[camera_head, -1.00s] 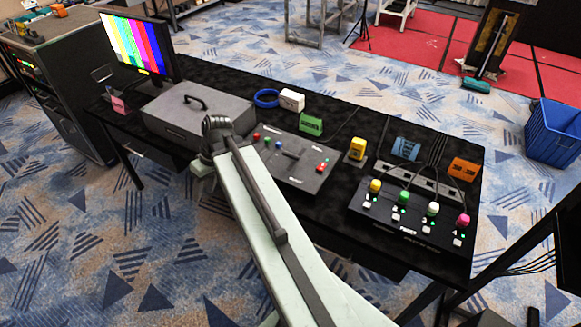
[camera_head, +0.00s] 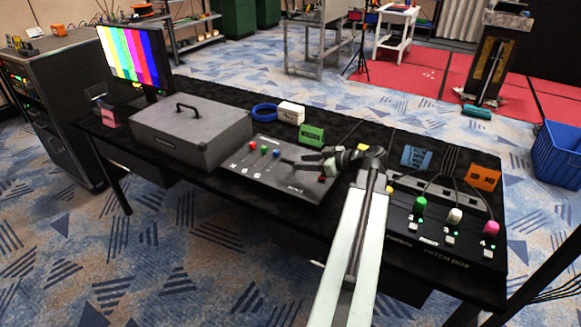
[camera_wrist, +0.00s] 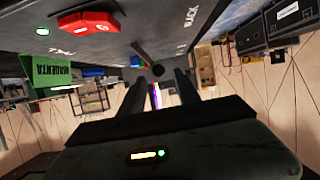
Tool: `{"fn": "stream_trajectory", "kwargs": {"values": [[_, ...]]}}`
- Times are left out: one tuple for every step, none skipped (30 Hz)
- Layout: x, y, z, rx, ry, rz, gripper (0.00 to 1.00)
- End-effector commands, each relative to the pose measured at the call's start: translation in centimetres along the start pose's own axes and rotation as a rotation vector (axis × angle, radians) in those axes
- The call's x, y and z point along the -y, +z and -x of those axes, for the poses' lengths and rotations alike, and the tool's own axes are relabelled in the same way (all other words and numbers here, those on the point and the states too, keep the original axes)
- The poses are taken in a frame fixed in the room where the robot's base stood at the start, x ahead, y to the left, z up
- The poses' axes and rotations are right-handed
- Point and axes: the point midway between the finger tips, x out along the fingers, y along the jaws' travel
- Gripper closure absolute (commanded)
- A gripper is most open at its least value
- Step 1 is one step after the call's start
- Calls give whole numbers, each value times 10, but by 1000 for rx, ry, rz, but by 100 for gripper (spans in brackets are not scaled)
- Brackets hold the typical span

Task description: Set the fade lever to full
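The fade lever (camera_wrist: 150,60) is a short dark stick with a round knob in the wrist view. It sticks out from the grey control panel (camera_wrist: 120,20), between a FULL label (camera_wrist: 60,52) on the left and a BLACK label (camera_wrist: 188,17) on the right. My gripper (camera_wrist: 158,88) is open, its two dark fingers apart, with the knob in line with the gap just beyond the tips. I cannot tell whether they touch it. In the head view my gripper (camera_head: 290,162) reaches left over the panel (camera_head: 265,185), and the lever is not clear.
A red button (camera_wrist: 88,22) sits on the panel near the FULL side, with a green MAGENTA block (camera_wrist: 50,72) beyond. In the head view a grey case (camera_head: 190,130) stands left of the panel, and a patch box (camera_head: 435,253) with coloured knobs stands right.

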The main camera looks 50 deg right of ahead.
Motion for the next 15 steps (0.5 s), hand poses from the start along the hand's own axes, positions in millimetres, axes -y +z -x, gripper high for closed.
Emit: {"fn": "stream_trajectory", "kwargs": {"values": [[0,4,-13,0,-3,2,61],[0,4,-19,0,-4,2,61],[0,4,-27,1,-3,2,61],[0,4,-32,1,-3,2,61],[0,4,-37,1,-3,1,61],[0,4,-43,1,-3,0,61],[0,3,-47,1,-3,1,61],[0,3,-50,1,-2,1,61],[0,2,-54,1,-2,1,61],[0,2,-55,1,-2,1,61],[0,2,-56,1,-2,1,61],[1,1,-57,1,-2,0,61],[1,1,-58,1,-2,0,61],[1,1,-58,1,-2,0,61],[1,1,-58,1,-1,0,61]]}}
